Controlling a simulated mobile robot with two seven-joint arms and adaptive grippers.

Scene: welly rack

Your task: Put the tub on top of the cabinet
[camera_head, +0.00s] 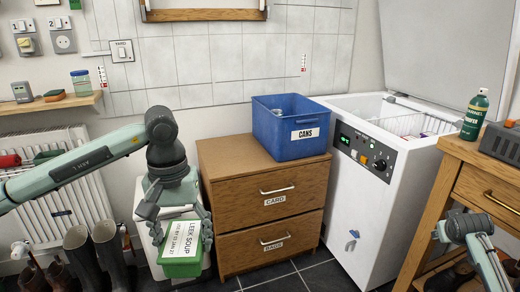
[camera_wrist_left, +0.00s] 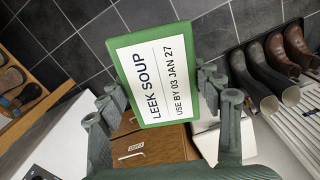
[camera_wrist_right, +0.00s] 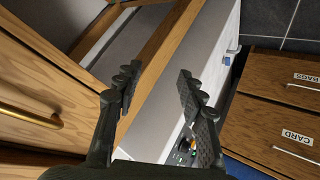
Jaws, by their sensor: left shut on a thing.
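The tub (camera_head: 181,268) is green with a white "LEEK SOUP" label; it also shows in the left wrist view (camera_wrist_left: 152,78). My left gripper (camera_head: 180,238) is shut on the tub, with one finger on each side. It holds it low, left of the cabinet and below the cabinet's top. The cabinet (camera_head: 262,200) is wooden with two drawers labelled CARD and BAGS. Its top is bare at the left and front left. My right gripper (camera_wrist_right: 155,78) is open and empty, near the wooden bench at the right.
A blue CANS box (camera_head: 290,128) stands on the right part of the cabinet top. A white chest freezer (camera_head: 365,165) with raised lid stands right of the cabinet. A white unit (camera_head: 150,215) is behind the tub. Boots (camera_head: 85,255) stand by the radiator (camera_head: 45,180).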

